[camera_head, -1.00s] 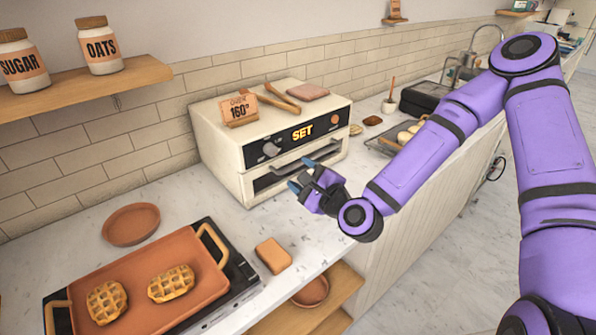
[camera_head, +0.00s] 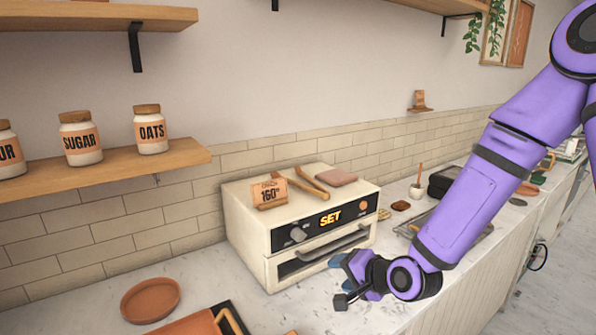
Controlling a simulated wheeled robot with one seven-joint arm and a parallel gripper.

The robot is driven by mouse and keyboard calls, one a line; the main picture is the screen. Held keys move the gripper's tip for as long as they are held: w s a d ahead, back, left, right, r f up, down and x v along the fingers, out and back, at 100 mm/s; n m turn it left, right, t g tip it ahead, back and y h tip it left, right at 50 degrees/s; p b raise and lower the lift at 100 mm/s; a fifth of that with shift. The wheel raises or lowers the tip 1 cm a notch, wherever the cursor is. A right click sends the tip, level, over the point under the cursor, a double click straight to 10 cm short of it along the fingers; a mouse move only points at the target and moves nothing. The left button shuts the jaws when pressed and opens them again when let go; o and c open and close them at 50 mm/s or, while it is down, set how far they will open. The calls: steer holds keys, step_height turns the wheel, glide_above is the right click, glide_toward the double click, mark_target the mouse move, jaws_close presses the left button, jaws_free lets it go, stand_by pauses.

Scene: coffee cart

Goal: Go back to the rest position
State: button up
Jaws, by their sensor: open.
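My gripper (camera_head: 342,282) is open and appears empty, in front of the oven's lower right front. Its dark fingers with blue tips point left, and the purple arm comes in from the right. The white oven (camera_head: 248,238) stands on the counter with its display reading "SET". I cannot tell whether the gripper touches the oven.
A terracotta plate (camera_head: 150,299) and part of an orange tray (camera_head: 196,324) lie at the front left. A wooden sign (camera_head: 268,192), tongs (camera_head: 308,184) and a pinkish slab (camera_head: 336,177) lie on the oven. Jars stand on the left shelf (camera_head: 100,174).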

steer(key=s+d+r+n+g+h, duration=0.1)
steer(key=s+d+r+n+h, duration=0.25)
steer(key=d+r, duration=0.35)
steer(key=s+d+r+n+g+h, duration=0.1)
steer(key=s+d+r+n+h, duration=0.2)
steer(key=d+r, duration=0.35)
steer(key=s+d+r+g, duration=0.1)
steer(key=s+d+r, duration=0.2)
steer(key=s+r, duration=0.3)
steer(key=s+d+r+h, duration=0.1)
steer(key=s+d+r, duration=0.2)
steer(key=s, duration=0.9)
step_height(320, 180, up, 3)
steer(key=shift+d+f+n+g, duration=0.1)
steer(key=shift+d+n+g, duration=0.15)
steer(key=shift+n+g, duration=0.2)
steer(key=shift+w, duration=0.1)
